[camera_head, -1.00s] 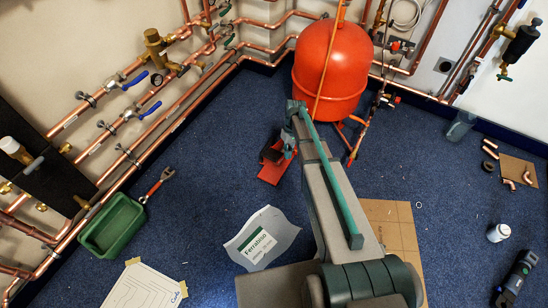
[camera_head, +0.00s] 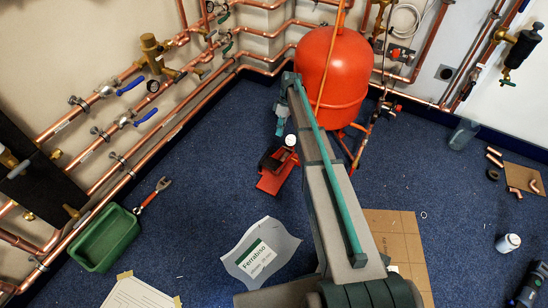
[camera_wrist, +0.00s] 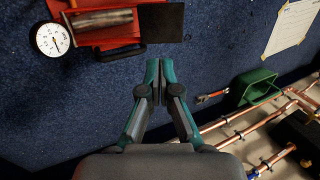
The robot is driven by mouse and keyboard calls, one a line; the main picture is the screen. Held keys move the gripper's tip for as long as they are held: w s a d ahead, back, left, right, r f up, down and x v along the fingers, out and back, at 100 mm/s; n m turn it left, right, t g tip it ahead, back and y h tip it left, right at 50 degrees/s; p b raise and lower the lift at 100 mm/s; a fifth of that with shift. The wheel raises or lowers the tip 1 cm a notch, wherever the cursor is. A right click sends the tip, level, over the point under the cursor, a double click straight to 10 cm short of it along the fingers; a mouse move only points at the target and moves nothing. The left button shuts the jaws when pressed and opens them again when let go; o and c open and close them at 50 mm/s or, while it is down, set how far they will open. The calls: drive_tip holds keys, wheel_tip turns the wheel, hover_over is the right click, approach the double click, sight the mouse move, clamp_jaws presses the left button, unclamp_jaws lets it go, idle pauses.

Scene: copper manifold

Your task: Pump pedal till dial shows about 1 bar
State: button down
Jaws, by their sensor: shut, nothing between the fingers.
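The foot pump is a red frame (camera_head: 272,184) with a black pedal, on the blue carpet. In the wrist view its red body (camera_wrist: 112,38) is at the top left, with the black pedal plate (camera_wrist: 161,23) at its right end. The round white dial (camera_wrist: 49,40) sits at the pump's left; its needle is too small to read surely. In the head view the dial (camera_head: 290,140) is a small white disc. My gripper (camera_wrist: 159,64) is shut and empty, its tips below the pedal in the wrist picture. In the head view my gripper (camera_head: 280,127) shows up-left of the dial.
A red expansion vessel (camera_head: 330,68) stands just behind my arm. Copper pipes (camera_head: 150,140) run along the left wall. A green bin (camera_head: 105,238), pipe wrench (camera_head: 152,194) and paper sheet (camera_head: 261,252) lie on the floor. Carpet between pump and wrench is clear.

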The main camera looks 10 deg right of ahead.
sight(273, 163)
drive_tip(key=shift+f, duration=0.15)
drive_tip(key=b+x, duration=0.5)
drive_tip(key=x, duration=0.9)
drive_tip(key=shift+s+b, duration=0.1)
drive_tip(key=shift+b, duration=0.3)
